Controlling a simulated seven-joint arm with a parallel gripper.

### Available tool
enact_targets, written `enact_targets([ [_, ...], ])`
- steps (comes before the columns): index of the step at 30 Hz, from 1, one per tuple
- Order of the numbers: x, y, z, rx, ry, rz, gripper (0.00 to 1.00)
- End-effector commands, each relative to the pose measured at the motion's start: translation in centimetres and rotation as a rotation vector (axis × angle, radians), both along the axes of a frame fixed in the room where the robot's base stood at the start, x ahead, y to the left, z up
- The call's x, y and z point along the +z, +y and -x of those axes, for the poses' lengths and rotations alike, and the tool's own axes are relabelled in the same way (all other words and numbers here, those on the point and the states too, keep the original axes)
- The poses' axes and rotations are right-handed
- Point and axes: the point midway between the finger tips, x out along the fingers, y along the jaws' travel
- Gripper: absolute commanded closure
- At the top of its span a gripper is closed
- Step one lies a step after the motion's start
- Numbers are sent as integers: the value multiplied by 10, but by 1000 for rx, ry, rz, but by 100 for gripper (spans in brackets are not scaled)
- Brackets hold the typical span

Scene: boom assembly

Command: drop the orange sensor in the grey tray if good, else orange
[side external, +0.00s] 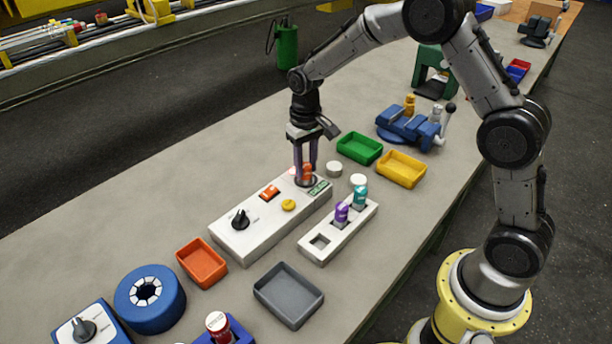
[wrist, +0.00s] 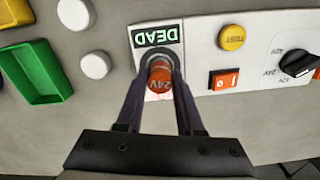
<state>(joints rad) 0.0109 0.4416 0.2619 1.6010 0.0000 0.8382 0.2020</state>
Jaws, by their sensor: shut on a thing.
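The orange sensor (wrist: 160,78), marked 24V on top, stands in the round socket of the white test box (wrist: 210,60). The box's small display (wrist: 158,35) reads DEAD in the wrist view. My gripper (side external: 305,175) is shut on the orange sensor from above, its two dark fingers on either side. It also shows in the wrist view (wrist: 160,88). The box has a yellow TEST button (side external: 288,205), an orange rocker switch (side external: 270,192) and a black knob (side external: 240,219) with 12V and 24V marks. The grey tray (side external: 289,294) and orange tray (side external: 202,263) are empty.
A white rack (side external: 325,241) beside the box holds a purple sensor (side external: 342,212) and a teal sensor (side external: 360,195); its near slot is empty. Green (side external: 359,147) and yellow (side external: 401,168) trays stand behind. A blue ring (side external: 150,298) is near the front left. Two white discs stand near the rack.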

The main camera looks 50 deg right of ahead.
Motion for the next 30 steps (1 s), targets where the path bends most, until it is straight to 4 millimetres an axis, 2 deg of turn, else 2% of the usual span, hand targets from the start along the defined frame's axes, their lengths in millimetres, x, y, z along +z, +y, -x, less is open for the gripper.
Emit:
enact_targets([
  [24, 58, 0, -1, 0, -4, 0, 100],
  [30, 65, 0, 0, 0, -2, 0, 100],
])
